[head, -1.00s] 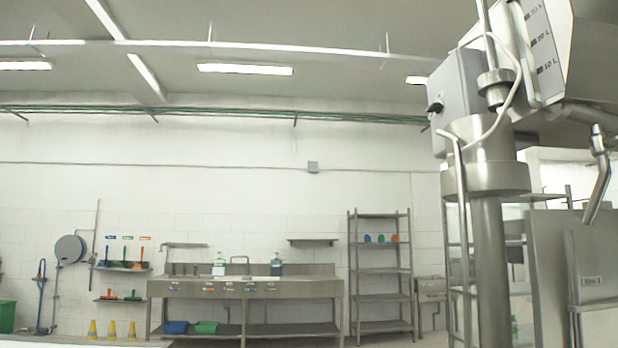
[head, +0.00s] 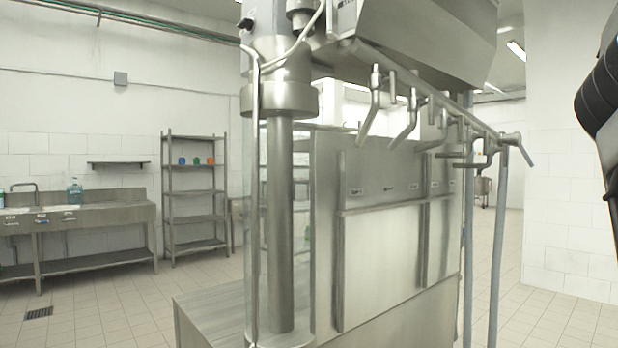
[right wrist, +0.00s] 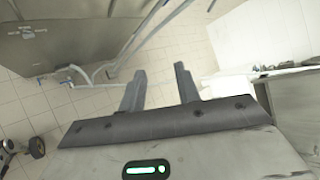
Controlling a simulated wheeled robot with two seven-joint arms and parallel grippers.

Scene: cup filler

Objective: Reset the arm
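My right gripper (right wrist: 160,90) shows in the right wrist view with its two dark fingers spread apart. Nothing is between them, and tiled floor shows beyond. A black part of my right arm (head: 602,85) shows at the right edge of the head view; its gripper is outside that view. My left arm and gripper are in neither current view. The steel cup filler (head: 385,220) stands in the middle of the head view, with several bent spouts (head: 405,125) along a slanted pipe. It stands apart from the visible part of my right arm.
A steel shelf rack (head: 193,195) and a sink bench (head: 90,222) stand along the left wall. A floor drain (head: 38,313) lies at lower left. A white tiled pillar (head: 570,190) stands at the right. Tiled floor is open between filler and pillar.

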